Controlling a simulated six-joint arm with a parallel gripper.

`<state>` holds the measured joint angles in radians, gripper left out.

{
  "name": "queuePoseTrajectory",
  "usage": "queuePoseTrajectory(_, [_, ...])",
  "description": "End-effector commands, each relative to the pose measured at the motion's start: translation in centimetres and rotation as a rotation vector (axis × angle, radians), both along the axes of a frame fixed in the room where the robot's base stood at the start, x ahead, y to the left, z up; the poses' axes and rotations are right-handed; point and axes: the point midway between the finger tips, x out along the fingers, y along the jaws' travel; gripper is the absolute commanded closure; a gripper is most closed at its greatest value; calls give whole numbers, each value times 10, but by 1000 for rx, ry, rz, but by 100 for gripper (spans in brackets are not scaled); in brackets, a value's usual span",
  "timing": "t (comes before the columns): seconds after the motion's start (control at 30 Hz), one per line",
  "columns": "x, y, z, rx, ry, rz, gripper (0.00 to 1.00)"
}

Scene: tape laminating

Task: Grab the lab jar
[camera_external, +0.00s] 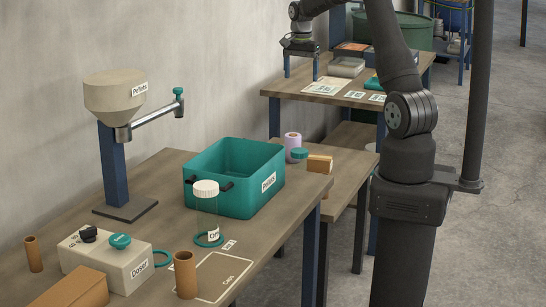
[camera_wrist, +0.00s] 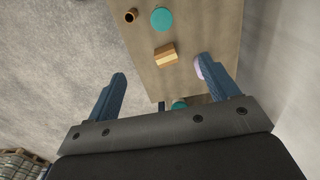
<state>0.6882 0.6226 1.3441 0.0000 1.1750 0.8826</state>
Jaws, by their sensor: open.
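A clear jar (camera_external: 206,212) with a white ribbed lid stands upright on the front table (camera_external: 160,170), in front of the teal bin; it looks like the lab jar. A teal ring lies around or beside its base; I cannot tell which. A small label shows low on the jar. My gripper (camera_external: 301,68) is far from it, over the back table at the top of the outside view, with its fingers pointing down. In the wrist view the two blue fingers (camera_wrist: 163,67) are wide apart with nothing held. I cannot make out the jar there.
The teal Pellets bin (camera_external: 236,178) stands behind the jar. A hopper stand (camera_external: 114,95), a Doser box (camera_external: 105,258) and brown tubes (camera_external: 185,274) are near. A purple roll (camera_external: 293,143) and wooden block (camera_external: 319,163) sit on the middle table.

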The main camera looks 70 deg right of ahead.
Motion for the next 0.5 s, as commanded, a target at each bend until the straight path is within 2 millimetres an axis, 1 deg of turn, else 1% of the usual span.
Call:
queuePoseTrajectory(0.07, [0, 0, -2, -5, 2, 1, 20])
queuePoseTrajectory(0.17, [-3, 2, -17, -45, 17, 9, 20])
queuePoseTrajectory(0.27, [-8, 7, -47, -134, 38, 35, 20])
queuePoseTrajectory(0.33, [-12, 12, -70, -210, 41, 72, 20])
queuePoseTrajectory(0.4, [-15, 20, -91, -276, 32, 121, 20])
queuePoseTrajectory(0.5, [-17, 34, -116, -341, 4, 200, 20])
